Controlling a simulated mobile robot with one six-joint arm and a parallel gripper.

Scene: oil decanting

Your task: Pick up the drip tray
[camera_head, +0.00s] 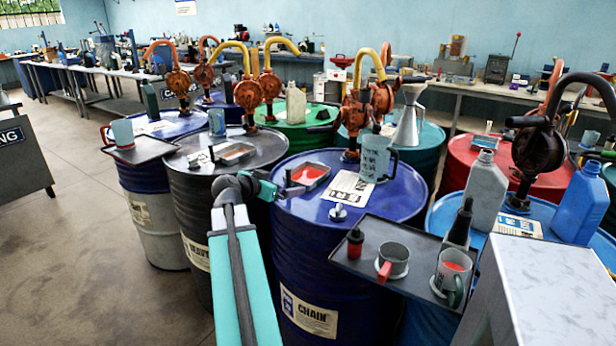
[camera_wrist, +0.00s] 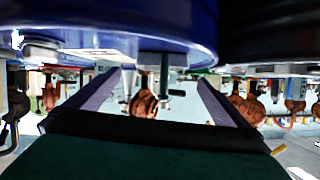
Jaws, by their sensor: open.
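A shallow grey drip tray (camera_head: 320,168) with red liquid lies flat on the blue drum (camera_head: 345,207) in the middle of the head view. A similar tray (camera_head: 236,147) lies on the black drum to its left. My gripper (camera_head: 287,190) is at the blue drum's near-left edge, just left of the nearer tray. Its jaws are open, and no hold on the tray shows. In the wrist view, which is upside down, the two fingers stand wide apart (camera_wrist: 160,85), with the blue drum above them. The tray is hard to make out there.
A label sheet (camera_head: 349,189), a metal bung (camera_head: 338,213) and a clear jug (camera_head: 375,160) share the blue drum's top. A rusty pump (camera_head: 358,108) rises behind. A dark shelf (camera_head: 405,235) with mugs juts out at right. Open floor (camera_head: 80,240) lies at left.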

